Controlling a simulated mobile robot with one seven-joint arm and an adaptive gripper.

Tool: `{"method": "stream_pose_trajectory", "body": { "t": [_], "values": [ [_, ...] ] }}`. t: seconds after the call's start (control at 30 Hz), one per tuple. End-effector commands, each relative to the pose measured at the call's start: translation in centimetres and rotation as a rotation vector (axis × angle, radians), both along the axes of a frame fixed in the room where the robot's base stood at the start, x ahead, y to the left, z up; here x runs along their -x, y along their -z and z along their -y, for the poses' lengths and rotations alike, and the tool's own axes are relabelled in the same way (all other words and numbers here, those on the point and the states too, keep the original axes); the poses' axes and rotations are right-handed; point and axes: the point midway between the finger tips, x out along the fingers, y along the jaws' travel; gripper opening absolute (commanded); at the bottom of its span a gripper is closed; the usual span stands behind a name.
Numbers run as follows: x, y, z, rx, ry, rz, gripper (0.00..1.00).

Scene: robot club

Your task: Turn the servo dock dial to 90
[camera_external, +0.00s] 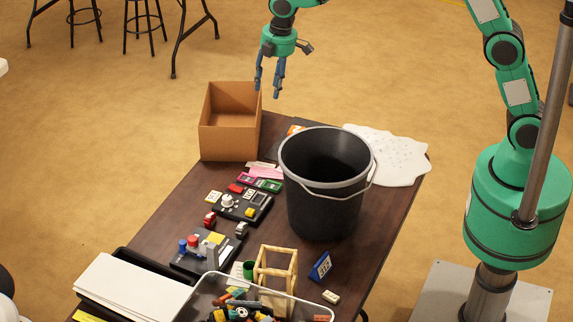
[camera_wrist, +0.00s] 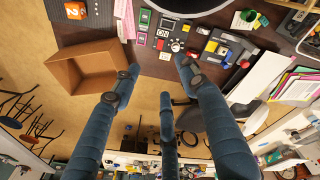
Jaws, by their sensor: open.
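The servo dock (camera_external: 243,207) is a dark board on the table with a round white dial (camera_external: 228,201), a yellow block and a small grey-framed part. In the wrist view, the white dial (camera_wrist: 175,46) shows at upper middle, close to the tip of the right-hand finger in the picture. The dial's scale and setting are too small to read. My gripper (camera_external: 267,91) is open and empty, its blue fingers pointing down. It hangs in the air above the far end of the table, well apart from the dial. The spread fingers also show in the wrist view (camera_wrist: 158,78).
An open cardboard box (camera_external: 229,142) stands at the table's far left corner. A tall black bucket (camera_external: 325,205) stands right of the dock. A second dark board (camera_external: 202,250) with a blue-and-red knobbed part lies nearer. A parts bin (camera_external: 262,301) and wooden frame (camera_external: 276,272) crowd the near end.

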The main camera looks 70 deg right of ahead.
Motion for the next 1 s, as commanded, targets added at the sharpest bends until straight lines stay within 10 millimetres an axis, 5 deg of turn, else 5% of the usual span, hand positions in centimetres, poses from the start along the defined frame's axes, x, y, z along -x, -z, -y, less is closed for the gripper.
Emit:
{"method": "stream_pose_trajectory", "body": {
  "t": [0.5, 0.8, 1.0],
  "values": [
    [-7.7, 13.1, -5.2, 0.041, -0.236, -0.078, 0.43],
    [-10.4, 21.2, -8.0, 0.058, -0.366, -0.118, 0.43],
    [-11.1, 24.6, -9.1, 0.064, -0.420, -0.133, 0.43]
  ]
}}
